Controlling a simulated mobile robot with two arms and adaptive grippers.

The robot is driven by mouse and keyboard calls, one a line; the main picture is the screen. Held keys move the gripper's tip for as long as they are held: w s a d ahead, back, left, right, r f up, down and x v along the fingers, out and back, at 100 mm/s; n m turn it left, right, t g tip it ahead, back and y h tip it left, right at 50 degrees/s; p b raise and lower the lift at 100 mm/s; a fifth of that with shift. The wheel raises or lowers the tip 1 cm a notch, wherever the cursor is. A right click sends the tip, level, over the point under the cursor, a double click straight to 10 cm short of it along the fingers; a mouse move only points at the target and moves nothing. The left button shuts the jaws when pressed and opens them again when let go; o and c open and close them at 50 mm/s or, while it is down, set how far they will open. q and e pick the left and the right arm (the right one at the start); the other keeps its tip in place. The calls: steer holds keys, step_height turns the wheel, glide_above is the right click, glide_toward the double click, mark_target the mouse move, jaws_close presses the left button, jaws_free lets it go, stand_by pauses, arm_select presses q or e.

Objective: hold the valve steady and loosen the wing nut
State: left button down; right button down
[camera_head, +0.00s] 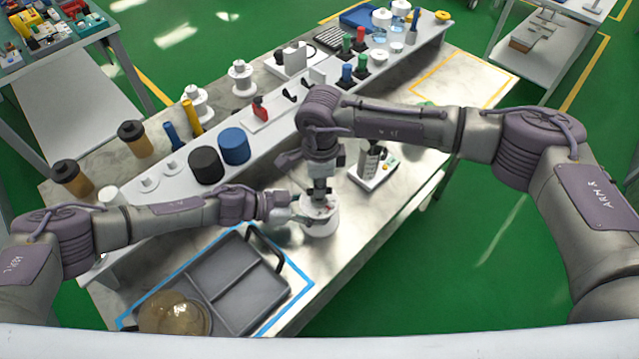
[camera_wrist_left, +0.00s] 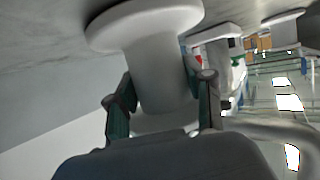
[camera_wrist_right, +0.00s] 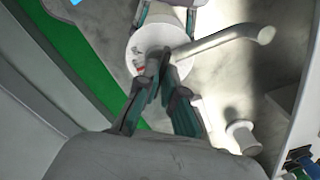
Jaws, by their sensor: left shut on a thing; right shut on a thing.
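The white valve (camera_head: 320,227) stands on the marble-look bench top, its round top facing up. It also shows in the right wrist view (camera_wrist_right: 146,42) with red marks on top and a grey curved spout (camera_wrist_right: 232,38) out to the side. In the left wrist view its white body (camera_wrist_left: 160,75) sits between my left fingers. My left gripper (camera_head: 291,209) is shut on the valve from the side. My right gripper (camera_head: 321,192) points down over the valve's top, its fingertips close together (camera_wrist_right: 162,75) on the wing nut, which they hide.
A grey divided tray (camera_head: 225,283) with dark handles lies in a blue outline in front, with a translucent amber item (camera_head: 174,314) at its corner. A white device with a dark holder (camera_head: 374,168) stands right of the valve. A raised shelf (camera_head: 185,190) with several bottles and jars runs behind.

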arm_select(q)
steer(key=shift+s+d, duration=0.1)
arm_select(e)
steer(key=shift+a+r+n, duration=0.1)
steer(key=shift+r+n, duration=0.05)
steer(key=shift+n, duration=1.15)
steer(key=c, duration=1.3)
jaws_free()
step_height(320, 180, up, 12)
arm_select(q)
steer(key=shift+c, duration=1.8)
jaws_free()
